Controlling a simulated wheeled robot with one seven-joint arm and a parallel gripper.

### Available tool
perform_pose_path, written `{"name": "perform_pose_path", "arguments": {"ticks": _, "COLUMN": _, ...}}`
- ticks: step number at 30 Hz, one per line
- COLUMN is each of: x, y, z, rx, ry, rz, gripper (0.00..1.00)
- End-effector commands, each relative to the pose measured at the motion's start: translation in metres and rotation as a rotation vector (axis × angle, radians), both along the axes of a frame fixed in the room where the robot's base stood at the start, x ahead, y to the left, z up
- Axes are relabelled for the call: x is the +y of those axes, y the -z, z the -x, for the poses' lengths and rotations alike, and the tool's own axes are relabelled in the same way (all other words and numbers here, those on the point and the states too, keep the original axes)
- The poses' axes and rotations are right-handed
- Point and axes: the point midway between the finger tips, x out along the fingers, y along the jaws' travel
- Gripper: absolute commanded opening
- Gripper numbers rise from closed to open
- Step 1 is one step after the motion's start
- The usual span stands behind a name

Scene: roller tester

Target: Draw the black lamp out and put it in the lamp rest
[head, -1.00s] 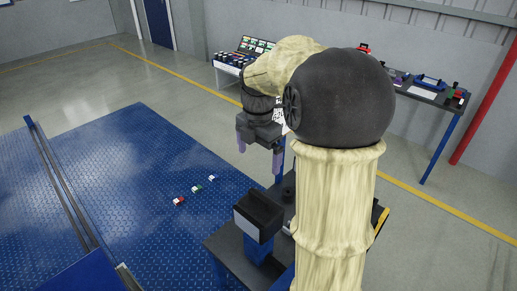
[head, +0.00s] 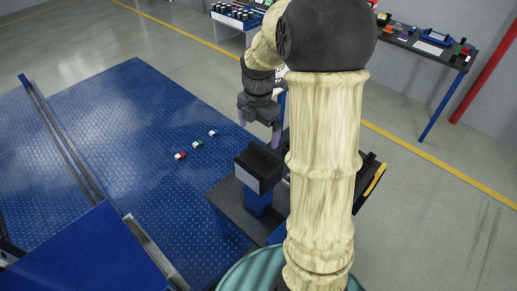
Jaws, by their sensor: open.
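My gripper (head: 259,122) hangs open and points down above the dark bench, with its two purple-grey fingers apart and nothing seen between them. A black box with a pale grey face (head: 257,168) stands on a blue post just below and in front of the gripper. I cannot make out the black lamp or the lamp rest for certain. My cream-sleeved arm covers much of the bench's right part and may hide them.
The dark bench (head: 232,207) stands by the blue checkered floor plate (head: 120,150). Several small blocks (head: 197,144) lie on the plate. A side table (head: 430,45) with coloured items stands at the back right, near a red pipe (head: 487,78).

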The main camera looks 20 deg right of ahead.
Motion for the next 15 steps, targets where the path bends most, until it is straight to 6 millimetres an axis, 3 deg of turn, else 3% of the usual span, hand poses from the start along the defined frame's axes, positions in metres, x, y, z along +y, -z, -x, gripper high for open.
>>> {"name": "perform_pose_path", "arguments": {"ticks": 15, "x": 0.001, "y": 0.080, "z": 0.001, "rx": 0.004, "ry": 0.001, "rz": -0.002, "gripper": 1.00}}
